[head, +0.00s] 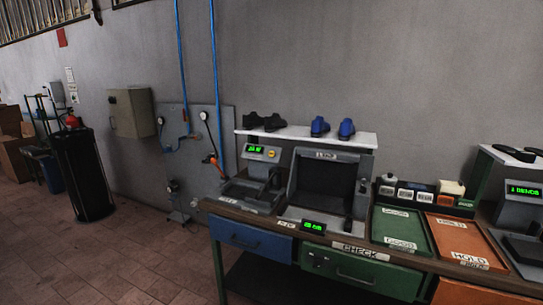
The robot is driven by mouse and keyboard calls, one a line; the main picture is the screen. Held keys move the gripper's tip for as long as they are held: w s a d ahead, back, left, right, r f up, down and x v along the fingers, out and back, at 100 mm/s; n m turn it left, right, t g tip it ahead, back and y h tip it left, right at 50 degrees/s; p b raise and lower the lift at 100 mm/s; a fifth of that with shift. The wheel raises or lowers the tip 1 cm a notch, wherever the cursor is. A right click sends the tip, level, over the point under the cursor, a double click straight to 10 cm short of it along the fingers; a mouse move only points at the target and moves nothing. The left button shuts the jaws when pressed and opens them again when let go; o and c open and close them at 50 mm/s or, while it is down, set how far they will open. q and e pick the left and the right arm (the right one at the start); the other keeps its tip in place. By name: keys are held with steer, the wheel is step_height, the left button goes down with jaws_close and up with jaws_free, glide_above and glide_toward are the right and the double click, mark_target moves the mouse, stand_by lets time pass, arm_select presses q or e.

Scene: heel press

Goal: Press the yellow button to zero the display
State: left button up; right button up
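A grey scale-like device (257,172) stands at the left end of the workbench in the head view. Its upright head carries a lit green display (255,149), whose digits are too small to read surely. A small yellow button (271,154) sits just right of that display. Nothing touches the button or covers it. Neither of my grippers shows in this view.
The workbench (345,236) also holds a dark grey press-like machine (328,184), a second green display (313,226), a green tray (402,228) and an orange tray (462,238). Shoes stand on a white shelf (305,136) above. Brick floor (110,250) lies open at left.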

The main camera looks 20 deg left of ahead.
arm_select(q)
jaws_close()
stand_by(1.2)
